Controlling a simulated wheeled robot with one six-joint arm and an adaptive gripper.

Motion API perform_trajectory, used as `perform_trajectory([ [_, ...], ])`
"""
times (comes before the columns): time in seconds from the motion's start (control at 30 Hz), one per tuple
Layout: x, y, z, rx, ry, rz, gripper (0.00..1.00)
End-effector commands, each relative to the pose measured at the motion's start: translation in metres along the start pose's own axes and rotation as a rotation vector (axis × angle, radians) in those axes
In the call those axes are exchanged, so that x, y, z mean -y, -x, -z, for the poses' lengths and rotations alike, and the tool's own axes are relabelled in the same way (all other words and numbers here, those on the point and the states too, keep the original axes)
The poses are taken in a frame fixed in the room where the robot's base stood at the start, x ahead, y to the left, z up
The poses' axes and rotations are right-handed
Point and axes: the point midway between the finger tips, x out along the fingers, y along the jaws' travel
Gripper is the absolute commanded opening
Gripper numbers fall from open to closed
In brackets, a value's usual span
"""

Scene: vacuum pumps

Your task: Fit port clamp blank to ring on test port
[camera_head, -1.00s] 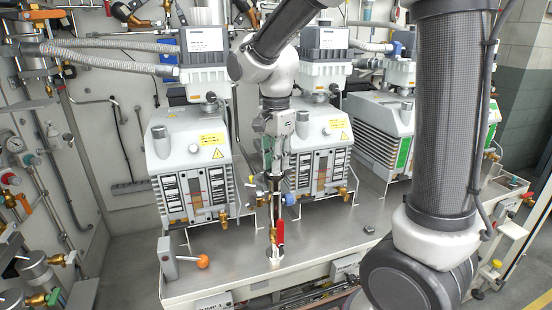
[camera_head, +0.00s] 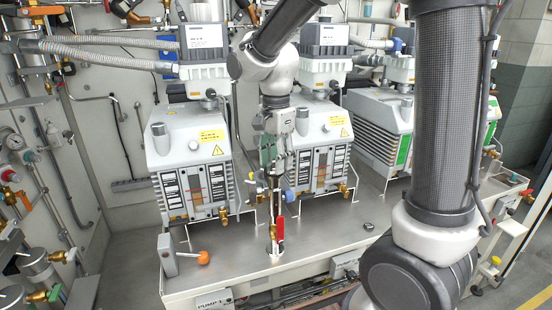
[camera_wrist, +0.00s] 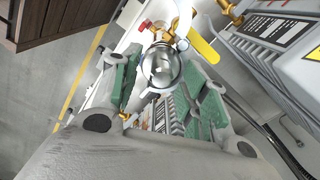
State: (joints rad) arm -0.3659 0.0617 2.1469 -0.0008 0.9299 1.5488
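My gripper (camera_head: 274,168) points down over the front of the bench, above a slim upright fitting with a red handle (camera_head: 281,228). In the wrist view my gripper (camera_wrist: 158,85) has its two green-padded fingers apart. A shiny round metal piece (camera_wrist: 161,65) with a pale rim shows between and beyond the fingertips, with gaps on both sides. I cannot tell whether this is the clamp blank or the top of the port. The ring and clamp cannot be made out separately, and my gripper hides much of the fitting's top in the head view.
A pump (camera_head: 190,150) stands behind and left of the fitting, with another (camera_head: 318,140) behind and right. An orange knob (camera_head: 203,258) sits at the bench's left. The steel bench top (camera_head: 330,240) is mostly clear. A yellow handle (camera_wrist: 203,45) lies near the round piece.

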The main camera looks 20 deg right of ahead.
Motion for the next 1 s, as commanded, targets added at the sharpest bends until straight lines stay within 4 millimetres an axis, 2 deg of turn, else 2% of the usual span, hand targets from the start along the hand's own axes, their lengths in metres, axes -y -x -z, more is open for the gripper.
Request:
perform_trajectory([
  [0.27,0.001,0.007,0.0,0.0,0.0,0.003,0.44],
  [0.37,0.001,0.022,0.0,0.0,0.0,0.005,0.44],
  [0.7,0.001,0.096,0.0,0.0,0.0,0.004,0.44],
  [0.83,0.001,0.112,0.0,0.0,0.0,0.002,0.44],
  [1.0,0.0,0.12,0.0,0.0,0.0,0.001,0.44],
])
